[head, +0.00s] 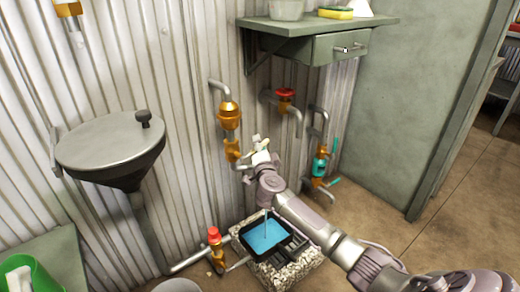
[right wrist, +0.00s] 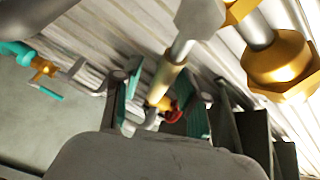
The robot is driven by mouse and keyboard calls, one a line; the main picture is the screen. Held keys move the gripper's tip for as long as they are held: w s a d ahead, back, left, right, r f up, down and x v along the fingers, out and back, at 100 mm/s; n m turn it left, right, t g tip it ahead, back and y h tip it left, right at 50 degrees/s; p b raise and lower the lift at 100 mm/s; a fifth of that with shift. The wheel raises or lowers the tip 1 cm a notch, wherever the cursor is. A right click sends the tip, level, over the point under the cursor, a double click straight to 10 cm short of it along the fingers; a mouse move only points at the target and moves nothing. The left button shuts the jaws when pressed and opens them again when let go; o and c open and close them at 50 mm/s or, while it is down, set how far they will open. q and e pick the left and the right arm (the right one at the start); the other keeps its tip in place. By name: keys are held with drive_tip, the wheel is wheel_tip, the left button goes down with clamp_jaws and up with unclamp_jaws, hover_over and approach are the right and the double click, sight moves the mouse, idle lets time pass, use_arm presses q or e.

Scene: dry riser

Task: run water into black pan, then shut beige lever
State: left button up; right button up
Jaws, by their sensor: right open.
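The black pan (head: 287,246) sits low on a pebbled block by the wall, with blue water in it. A thin line stands above the water, perhaps a stream. The brass tap (head: 230,150) is on the wall above and left of the pan. In the right wrist view the beige lever (right wrist: 166,84) is a sleeve on a metal rod, lying between the green-padded fingers. My right gripper (head: 259,154) is open at the lever; it also shows in the right wrist view (right wrist: 160,105). Contact cannot be told. My left gripper is out of view.
A red-handled valve (head: 285,94) and a teal-handled valve (head: 320,166) are to the right. A red-capped valve (head: 215,240) stands left of the pan. A grey basin (head: 110,143) and a shelf with a drawer (head: 340,47) jut from the wall. Floor at right is clear.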

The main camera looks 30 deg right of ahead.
idle(0.3)
clamp_jaws()
idle(0.3)
